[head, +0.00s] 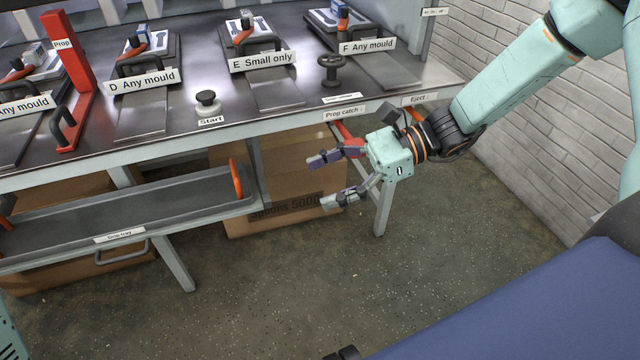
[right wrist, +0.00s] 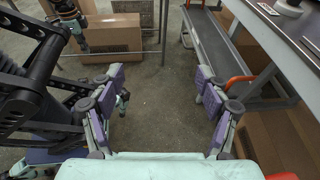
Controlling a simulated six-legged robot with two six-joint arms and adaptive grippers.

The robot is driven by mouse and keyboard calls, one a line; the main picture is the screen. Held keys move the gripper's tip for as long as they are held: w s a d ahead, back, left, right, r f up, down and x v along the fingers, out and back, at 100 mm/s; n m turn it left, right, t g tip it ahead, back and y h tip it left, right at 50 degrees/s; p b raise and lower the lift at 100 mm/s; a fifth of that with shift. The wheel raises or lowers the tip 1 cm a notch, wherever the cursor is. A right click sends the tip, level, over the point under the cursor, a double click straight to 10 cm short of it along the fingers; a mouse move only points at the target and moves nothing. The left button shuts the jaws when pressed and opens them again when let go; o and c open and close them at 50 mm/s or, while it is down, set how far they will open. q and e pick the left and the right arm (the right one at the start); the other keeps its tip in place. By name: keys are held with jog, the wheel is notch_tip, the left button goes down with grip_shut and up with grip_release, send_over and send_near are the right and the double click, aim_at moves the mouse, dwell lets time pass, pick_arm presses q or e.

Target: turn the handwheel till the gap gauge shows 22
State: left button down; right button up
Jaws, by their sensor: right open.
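The handwheel (head: 330,68) is a small dark wheel on a short post. It stands on the steel bench top near the front edge, left of mould F's plate. A small label (head: 342,98) lies on the bench edge below it, too small to read. I cannot make out the gap gauge or any reading. My right gripper (head: 332,179) is open and empty, below and in front of the bench edge, well apart from the handwheel. Its two fingers also show spread in the right wrist view (right wrist: 161,92). A mint and dark arm part at the upper left there may be my left arm; its jaws are unclear.
The Start button (head: 207,101), red prop (head: 70,65) and mould handles stand on the bench. A Prop catch label (head: 345,112) and Eject label (head: 420,99) mark the edge. A long tray (head: 130,207) and cardboard box (head: 235,215) sit below. Floor in front is clear.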

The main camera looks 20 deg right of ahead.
jog(key=shift+s+f, duration=0.15)
jog(key=shift+f, duration=0.05)
jog(key=shift+f, duration=0.1)
